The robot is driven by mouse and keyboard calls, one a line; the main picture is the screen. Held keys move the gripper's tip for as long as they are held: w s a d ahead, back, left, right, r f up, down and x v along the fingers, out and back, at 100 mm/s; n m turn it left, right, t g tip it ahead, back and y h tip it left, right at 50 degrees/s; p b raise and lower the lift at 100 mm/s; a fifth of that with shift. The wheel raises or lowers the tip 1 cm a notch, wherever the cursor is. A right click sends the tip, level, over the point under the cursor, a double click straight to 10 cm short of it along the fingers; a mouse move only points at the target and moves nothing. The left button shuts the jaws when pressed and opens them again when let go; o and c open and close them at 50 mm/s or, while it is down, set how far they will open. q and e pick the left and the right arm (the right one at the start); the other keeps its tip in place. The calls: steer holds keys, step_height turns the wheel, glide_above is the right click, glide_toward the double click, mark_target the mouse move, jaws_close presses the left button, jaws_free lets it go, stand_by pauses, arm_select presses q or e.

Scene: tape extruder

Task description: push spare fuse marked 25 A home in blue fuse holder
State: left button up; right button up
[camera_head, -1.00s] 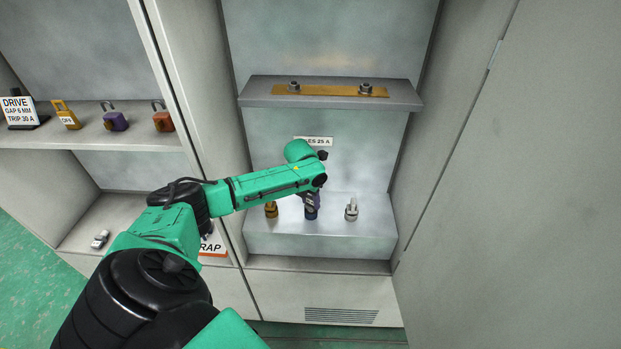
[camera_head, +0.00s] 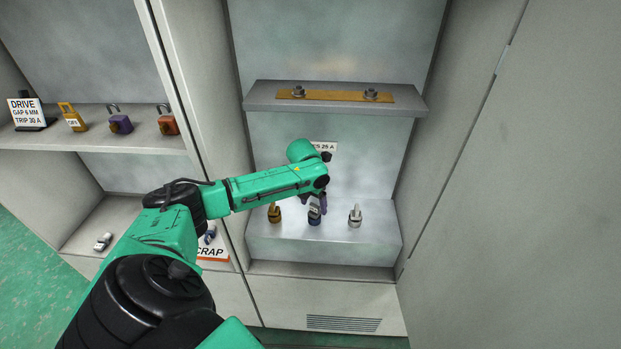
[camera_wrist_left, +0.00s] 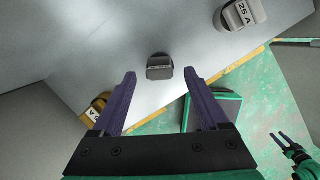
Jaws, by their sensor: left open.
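The blue fuse holder (camera_head: 314,221) is the middle of three on the lower ledge. A fuse with a white label (camera_head: 314,210) stands upright in it; I cannot read the label or tell how deep it sits. My left gripper (camera_head: 315,199) is just above it, fingers apart. In the left wrist view the open left gripper (camera_wrist_left: 160,80) has a purple finger on each side of the fuse's grey top (camera_wrist_left: 159,68), with gaps both sides. The holder's body is mostly hidden there. My right gripper (camera_wrist_left: 296,140) shows small at lower right, fingers apart.
A shelf with a copper bar (camera_head: 335,95) overhangs. Cabinet walls close both sides. Padlocks (camera_head: 120,124) stand on the left shelf.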

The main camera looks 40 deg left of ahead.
arm_select(q)
steer(key=b+v, duration=0.1)
steer(key=v, duration=1.1)
steer(key=shift+d, duration=0.1)
